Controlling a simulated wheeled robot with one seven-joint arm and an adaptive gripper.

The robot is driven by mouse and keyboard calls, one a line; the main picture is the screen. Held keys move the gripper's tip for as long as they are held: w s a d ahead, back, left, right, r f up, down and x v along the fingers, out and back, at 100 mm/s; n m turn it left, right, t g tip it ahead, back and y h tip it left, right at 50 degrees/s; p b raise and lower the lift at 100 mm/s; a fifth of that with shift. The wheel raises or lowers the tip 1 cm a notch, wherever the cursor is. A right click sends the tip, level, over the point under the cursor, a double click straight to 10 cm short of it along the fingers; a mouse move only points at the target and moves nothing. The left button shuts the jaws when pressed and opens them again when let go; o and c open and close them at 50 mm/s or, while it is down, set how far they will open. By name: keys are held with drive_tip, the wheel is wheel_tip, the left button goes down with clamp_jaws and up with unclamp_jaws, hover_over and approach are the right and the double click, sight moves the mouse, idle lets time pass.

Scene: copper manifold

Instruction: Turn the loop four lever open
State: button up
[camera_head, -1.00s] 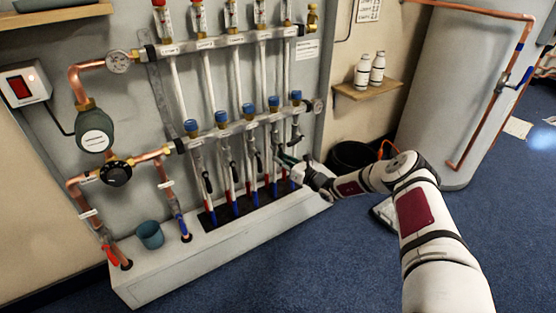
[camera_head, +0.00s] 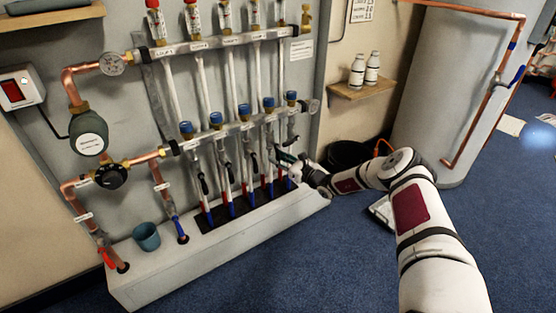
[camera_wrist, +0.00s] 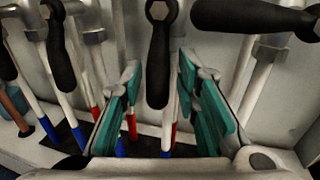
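The loop four lever (camera_wrist: 158,50) is a black handle hanging straight down from its valve, in the middle of the wrist view. My gripper (camera_wrist: 158,82) is open, with one teal finger on each side of the lever's lower end. Gaps show between the lever and both fingers, so I see no clear contact. In the head view my gripper (camera_head: 284,157) is at the right part of the lower manifold bar (camera_head: 236,127) and hides most of this lever.
A neighbouring black lever (camera_wrist: 250,17) lies sideways close to the right finger. Another black lever (camera_wrist: 58,50) hangs to the left. Red- and blue-ended pipes stand behind the fingers. A white ledge (camera_head: 222,240) runs below the manifold; blue floor lies open in front.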

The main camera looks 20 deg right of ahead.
drive_tip(key=shift+s, duration=0.1)
drive_tip(key=v, duration=1.1)
drive_tip(key=shift+s+d, duration=0.2)
drive_tip(key=shift+s, duration=0.15)
